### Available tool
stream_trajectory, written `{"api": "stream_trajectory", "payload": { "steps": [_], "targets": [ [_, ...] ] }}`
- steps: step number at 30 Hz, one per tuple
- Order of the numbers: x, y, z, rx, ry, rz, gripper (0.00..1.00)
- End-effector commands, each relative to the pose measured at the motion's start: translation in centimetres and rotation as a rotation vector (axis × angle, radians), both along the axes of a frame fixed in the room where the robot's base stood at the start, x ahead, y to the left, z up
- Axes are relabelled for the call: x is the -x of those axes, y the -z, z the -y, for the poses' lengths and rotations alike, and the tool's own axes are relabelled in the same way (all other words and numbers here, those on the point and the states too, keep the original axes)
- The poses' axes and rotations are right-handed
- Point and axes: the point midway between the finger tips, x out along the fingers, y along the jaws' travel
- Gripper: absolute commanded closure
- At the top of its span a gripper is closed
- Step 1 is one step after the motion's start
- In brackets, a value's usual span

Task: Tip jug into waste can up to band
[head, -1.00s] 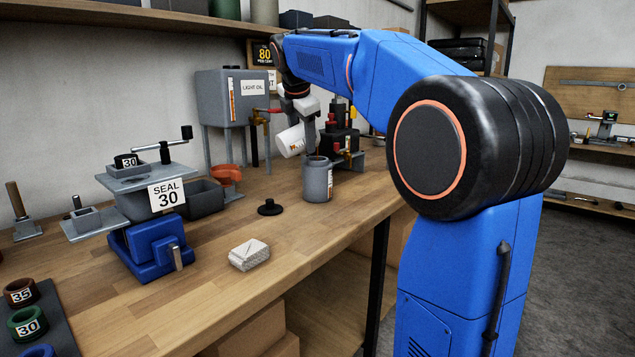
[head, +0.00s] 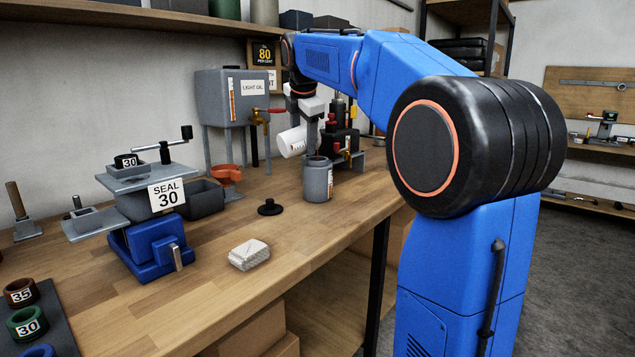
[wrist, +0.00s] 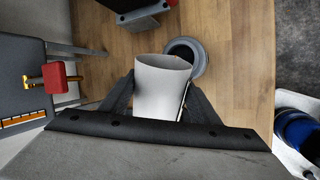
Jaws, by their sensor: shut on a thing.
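The white jug (head: 291,142) is tilted far over, close to lying on its side, above the bench. My gripper (head: 312,128) is shut on it; in the wrist view the two dark fingers stand on either side of the jug (wrist: 160,95). The grey waste can (head: 317,181) stands upright on the bench, just below and to the right of the jug in the head view. The wrist view shows part of its round rim (wrist: 194,50) beyond the jug's end. The can's inside, its fill level and any stream are hidden or too small to tell.
The light oil tank (head: 230,98) with its tap stands behind and left. A black pump-like unit (head: 342,135) stands close behind the jug. A black cap (head: 270,207) and a white cloth (head: 249,254) lie in front. An orange funnel (head: 226,175) is left.

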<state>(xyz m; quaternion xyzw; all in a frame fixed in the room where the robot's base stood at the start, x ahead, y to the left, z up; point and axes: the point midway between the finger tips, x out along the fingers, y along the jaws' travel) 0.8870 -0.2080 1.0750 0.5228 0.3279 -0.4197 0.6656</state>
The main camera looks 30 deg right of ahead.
Motion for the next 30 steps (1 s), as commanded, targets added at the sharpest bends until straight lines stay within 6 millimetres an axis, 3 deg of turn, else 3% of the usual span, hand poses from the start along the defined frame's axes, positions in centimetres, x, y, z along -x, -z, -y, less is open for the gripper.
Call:
{"api": "stream_trajectory", "payload": {
  "steps": [7, 19, 30],
  "targets": [
    [0.0, -0.1, -0.3, 0.034, -0.003, -0.001, 0.84],
    [0.0, -1.3, -1.0, 0.284, -0.002, -0.002, 0.84],
    [0.0, -1.4, -1.0, 0.309, -0.001, -0.002, 0.84]
  ]
}}
